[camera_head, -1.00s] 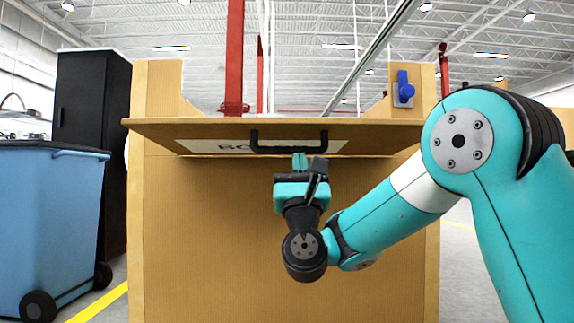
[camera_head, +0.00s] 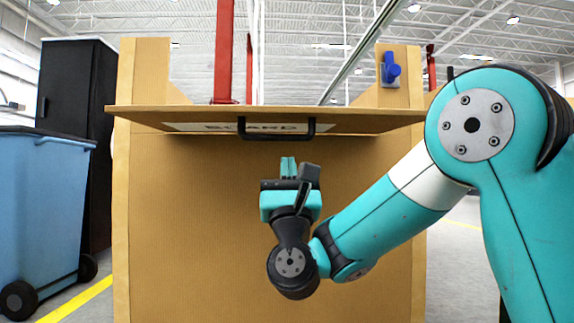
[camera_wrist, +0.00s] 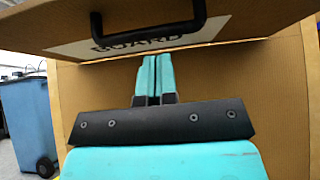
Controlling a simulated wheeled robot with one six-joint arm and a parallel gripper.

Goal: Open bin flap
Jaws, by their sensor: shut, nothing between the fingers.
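The bin is a large brown cardboard-coloured box (camera_head: 190,230) straight ahead. Its flap (camera_head: 350,117) is hinged out toward me and stands about level across the front. A white label reading "BOARD" and a black handle (camera_head: 276,129) are on the flap; the handle also shows in the wrist view (camera_wrist: 150,38). My gripper (camera_head: 288,166) is shut and empty, pointing up just below the flap and handle, apart from them. In the wrist view the teal fingers (camera_wrist: 155,75) are together under the flap.
A blue latch (camera_head: 390,68) sits on the bin's upper right post. A blue wheeled bin (camera_head: 40,210) and a black cabinet (camera_head: 85,130) stand to the left. A red post (camera_head: 223,50) rises behind. Floor with a yellow line (camera_head: 75,305) is clear at lower left.

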